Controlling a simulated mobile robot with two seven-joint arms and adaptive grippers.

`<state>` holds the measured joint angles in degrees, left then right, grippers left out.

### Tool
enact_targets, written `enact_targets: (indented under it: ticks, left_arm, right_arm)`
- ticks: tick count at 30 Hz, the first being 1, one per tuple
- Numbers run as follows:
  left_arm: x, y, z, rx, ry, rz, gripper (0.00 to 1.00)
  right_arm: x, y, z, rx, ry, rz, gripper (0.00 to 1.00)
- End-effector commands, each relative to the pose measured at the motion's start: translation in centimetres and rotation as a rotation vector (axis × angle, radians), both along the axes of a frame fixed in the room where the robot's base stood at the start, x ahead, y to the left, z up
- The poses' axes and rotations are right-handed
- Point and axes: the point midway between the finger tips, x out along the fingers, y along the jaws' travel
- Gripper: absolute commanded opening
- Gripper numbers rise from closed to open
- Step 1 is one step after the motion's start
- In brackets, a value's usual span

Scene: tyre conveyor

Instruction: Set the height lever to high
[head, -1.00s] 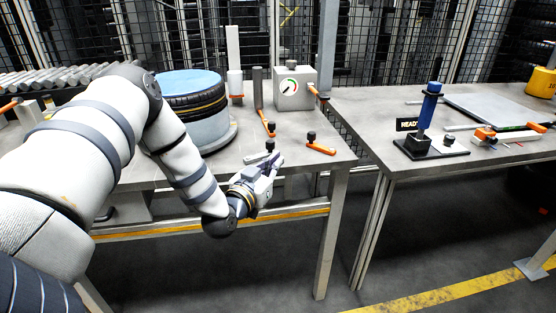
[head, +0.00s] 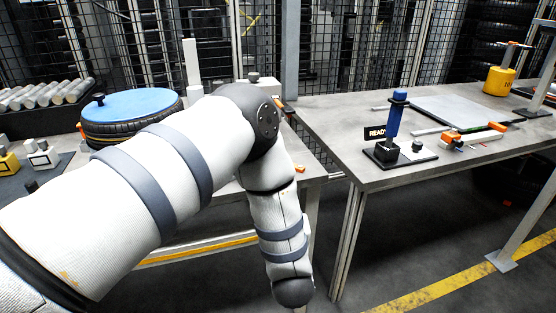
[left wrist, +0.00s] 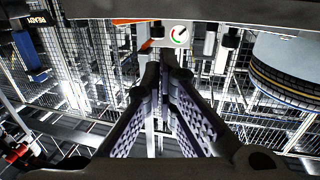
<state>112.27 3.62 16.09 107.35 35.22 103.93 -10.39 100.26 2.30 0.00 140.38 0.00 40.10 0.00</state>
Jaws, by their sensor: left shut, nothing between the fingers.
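No label marks the height lever, so I cannot tell which lever it is. In the left wrist view, an orange lever (left wrist: 133,21) and a black knob (left wrist: 157,30) show just beyond the fingertips, near the gauge box (left wrist: 178,34). A second dark knob (left wrist: 230,39) is to their right. My left gripper (left wrist: 163,58) is shut and empty; I cannot tell whether it touches anything. In the head view my left arm hides the gripper and most of the levers. My right gripper is not in view.
A tyre with a blue top (head: 125,104) lies on the left bench. On the right bench (head: 330,118) stand a blue-handled post (head: 395,116) beside a READY sign, a flat plate (head: 462,112) and a yellow container (head: 498,80). A floor gap separates the benches.

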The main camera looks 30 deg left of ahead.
Motion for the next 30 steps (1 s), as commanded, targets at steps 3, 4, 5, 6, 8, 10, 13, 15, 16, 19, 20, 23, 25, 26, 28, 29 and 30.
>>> enact_targets:
  ticks: [3, 4, 5, 6, 8, 10, 13, 15, 16, 19, 20, 23, 25, 26, 28, 29, 30]
  left_arm:
    - [0.1, 0.1, 0.0, 0.0, 0.0, 0.0, 0.0]
    - [0.3, 0.2, 0.0, 0.001, -0.001, 0.001, 0.0]
    - [0.5, 0.4, 0.0, 0.001, -0.001, 0.001, 0.0]
    - [0.9, 0.7, -0.1, 0.0, 0.0, 0.001, 0.0]
    - [1.7, 1.4, -0.1, 0.001, -0.001, 0.002, 0.0]
    - [3.0, 2.2, -0.2, -0.001, -0.001, 0.002, 0.0]
    - [4.8, 3.6, -0.3, -0.001, 0.001, 0.002, 0.0]
    - [6.0, 4.5, -0.3, 0.0, 0.001, 0.002, 0.0]
    - [6.6, 4.8, -0.3, 0.0, 0.002, 0.001, 0.0]
    - [8.3, 6.1, -0.3, 0.0, 0.003, 0.001, 0.0]
    - [8.7, 6.4, -0.3, 0.002, 0.001, 0.001, 0.0]
    - [10.0, 7.4, -0.2, 0.001, 0.002, 0.001, 0.0]
    - [10.7, 7.8, -0.2, 0.0, 0.001, 0.001, 0.0]
    - [10.9, 7.9, -0.2, 0.0, 0.001, 0.0, 0.0]
    - [11.2, 8.2, -0.1, 0.001, 0.001, 0.0, 0.0]
    - [11.3, 8.3, -0.1, 0.0, 0.0, -0.001, 0.0]
    - [11.4, 8.3, 0.0, 0.0, 0.0, -0.001, 0.0]
  right_arm:
    - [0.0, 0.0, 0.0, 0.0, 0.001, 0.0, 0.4]
    - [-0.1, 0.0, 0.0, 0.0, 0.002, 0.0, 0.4]
    - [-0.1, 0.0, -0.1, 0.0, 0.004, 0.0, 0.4]
    - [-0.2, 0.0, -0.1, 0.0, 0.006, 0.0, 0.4]
    - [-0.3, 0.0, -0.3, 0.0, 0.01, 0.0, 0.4]
    - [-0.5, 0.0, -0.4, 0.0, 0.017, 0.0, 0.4]
    - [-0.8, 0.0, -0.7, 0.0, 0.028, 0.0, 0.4]
    - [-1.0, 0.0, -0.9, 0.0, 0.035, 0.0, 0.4]
    - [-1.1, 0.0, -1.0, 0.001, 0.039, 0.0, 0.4]
    - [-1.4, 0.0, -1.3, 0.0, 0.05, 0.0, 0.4]
    - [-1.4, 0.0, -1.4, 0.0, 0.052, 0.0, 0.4]
    - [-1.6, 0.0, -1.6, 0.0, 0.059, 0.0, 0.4]
    - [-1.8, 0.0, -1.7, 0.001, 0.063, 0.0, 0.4]
    - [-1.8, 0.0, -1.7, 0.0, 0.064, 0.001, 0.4]
    - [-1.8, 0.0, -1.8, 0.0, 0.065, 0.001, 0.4]
    - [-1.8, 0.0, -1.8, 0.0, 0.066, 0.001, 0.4]
    - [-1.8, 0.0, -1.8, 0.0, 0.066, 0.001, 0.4]
